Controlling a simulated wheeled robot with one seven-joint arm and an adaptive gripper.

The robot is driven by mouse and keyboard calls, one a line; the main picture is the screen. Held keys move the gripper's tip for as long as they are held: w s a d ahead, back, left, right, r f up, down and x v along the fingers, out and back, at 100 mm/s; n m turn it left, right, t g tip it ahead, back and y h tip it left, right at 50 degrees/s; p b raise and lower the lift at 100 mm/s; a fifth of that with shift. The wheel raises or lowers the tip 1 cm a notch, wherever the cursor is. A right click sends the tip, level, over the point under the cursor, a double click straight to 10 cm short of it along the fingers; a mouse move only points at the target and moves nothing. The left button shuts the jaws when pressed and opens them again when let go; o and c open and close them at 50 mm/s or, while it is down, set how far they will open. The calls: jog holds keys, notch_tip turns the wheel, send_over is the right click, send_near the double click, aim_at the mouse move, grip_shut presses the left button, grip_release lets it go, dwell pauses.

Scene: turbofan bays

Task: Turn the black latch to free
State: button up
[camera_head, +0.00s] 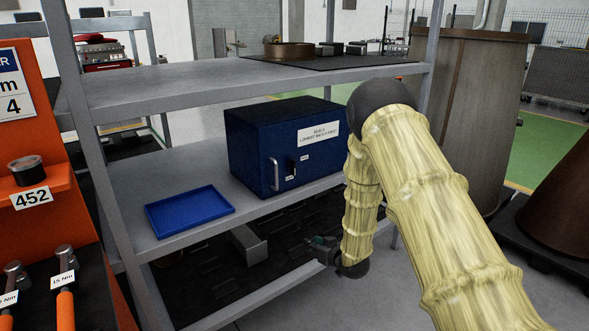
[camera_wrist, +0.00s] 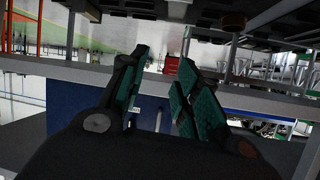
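The black latch (camera_head: 291,167) is a small dark knob on the front of a blue cabinet (camera_head: 250,150), right of a silver bar handle (camera_head: 274,174), with small white labels beside it. The cabinet stands shut on the middle shelf. My gripper (camera_head: 318,243) hangs in front of and below the shelf edge, apart from the latch. In the wrist view my gripper (camera_wrist: 160,88) shows two green-padded fingers spread apart with nothing between them. The blue cabinet front (camera_wrist: 68,104) shows behind the fingers; I cannot make out the latch there.
A blue tray (camera_head: 190,210) lies on the shelf left of the cabinet. The shelf's front edge (camera_head: 200,230) and upright post (camera_head: 95,150) frame the space. An orange tool stand (camera_head: 50,220) is at left. A brown drum (camera_head: 470,110) stands at right.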

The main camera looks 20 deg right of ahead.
jog(key=w+d+r+n+t+y+b, duration=0.1)
jog(key=w+d+r+t+y, duration=0.15)
jog(key=w+r, duration=0.75)
jog(key=n+t, duration=0.2)
send_near(295, 162)
jog(key=shift+g+y, duration=0.25)
jog(key=shift+y, duration=0.2)
jog(key=x, duration=0.9)
jog(key=shift+w+d+r+p, duration=0.15)
jog(key=shift+w+r+p, duration=0.05)
jog(key=shift+w+p, duration=0.15)
grip_shut()
